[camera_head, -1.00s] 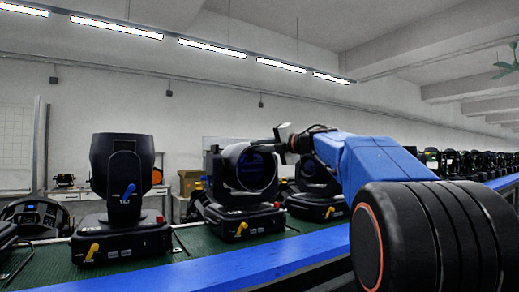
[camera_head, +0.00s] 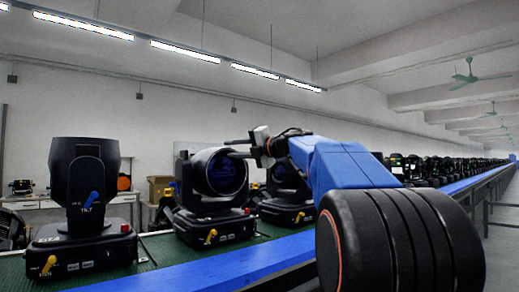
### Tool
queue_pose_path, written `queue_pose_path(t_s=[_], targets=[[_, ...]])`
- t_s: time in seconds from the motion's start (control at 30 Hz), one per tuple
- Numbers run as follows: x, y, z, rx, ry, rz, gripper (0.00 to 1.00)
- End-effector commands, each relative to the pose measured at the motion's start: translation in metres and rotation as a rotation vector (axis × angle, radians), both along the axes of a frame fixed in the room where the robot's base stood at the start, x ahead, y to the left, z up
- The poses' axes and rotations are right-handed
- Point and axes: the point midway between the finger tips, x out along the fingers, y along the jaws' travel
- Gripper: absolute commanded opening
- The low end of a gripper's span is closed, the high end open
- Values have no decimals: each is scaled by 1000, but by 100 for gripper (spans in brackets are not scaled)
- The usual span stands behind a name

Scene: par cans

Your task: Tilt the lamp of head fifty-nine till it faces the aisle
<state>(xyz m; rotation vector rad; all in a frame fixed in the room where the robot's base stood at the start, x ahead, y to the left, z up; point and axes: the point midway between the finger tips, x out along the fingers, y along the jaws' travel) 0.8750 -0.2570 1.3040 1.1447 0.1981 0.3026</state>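A black moving-head lamp (camera_head: 219,172) with a round bluish lens stands on its base (camera_head: 213,228) at mid-picture, its lens turned roughly toward me. Another head (camera_head: 84,170) at the left stands with its lamp upright, and a blue tilt lever (camera_head: 91,201) is on its side. A third head (camera_head: 287,178) is partly hidden behind my arm. I cannot read a number fifty-nine on any of them.
The heads stand on a green-topped conveyor with a blue rail (camera_head: 245,262) along its front. Yellow levers (camera_head: 48,264) stick out of the bases. A long row of further heads (camera_head: 440,170) runs back at the right. The aisle floor (camera_head: 503,235) is clear at far right.

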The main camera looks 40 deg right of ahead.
Motion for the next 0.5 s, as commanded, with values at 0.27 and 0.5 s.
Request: queue_pose_path(t_s=[0.27,0.5], targets=[[-47,-17,1,-1,-1,-4,27],[-82,-30,1,-1,-1,-5,27]])
